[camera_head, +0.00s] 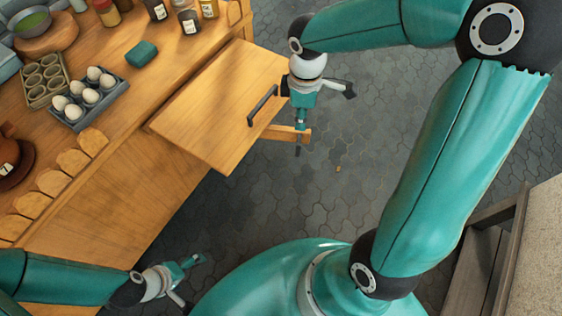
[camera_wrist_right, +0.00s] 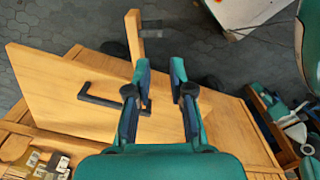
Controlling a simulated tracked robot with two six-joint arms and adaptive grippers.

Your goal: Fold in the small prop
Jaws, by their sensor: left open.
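The small prop (camera_head: 276,132) is a short wooden arm with a block at its end. It sticks out past the edge of a wooden leaf (camera_head: 215,100) with a black handle (camera_head: 262,106). In the right wrist view the prop (camera_wrist_right: 133,36) stands out beyond the leaf (camera_wrist_right: 60,85), left of the fingers. My right gripper (camera_head: 299,143) hangs by the prop's outer end; its fingers (camera_wrist_right: 165,68) are apart with nothing visible between them. I cannot tell whether it touches the prop. My left gripper (camera_head: 192,277) is open and empty at the lower left, away from the leaf.
The wooden counter (camera_head: 120,195) holds an egg tray (camera_head: 74,112), a muffin tin (camera_head: 42,82), a green block (camera_head: 141,54), jars and bread slices. Paved floor (camera_head: 330,190) lies open right of the leaf. A wooden frame (camera_head: 490,255) stands at the lower right.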

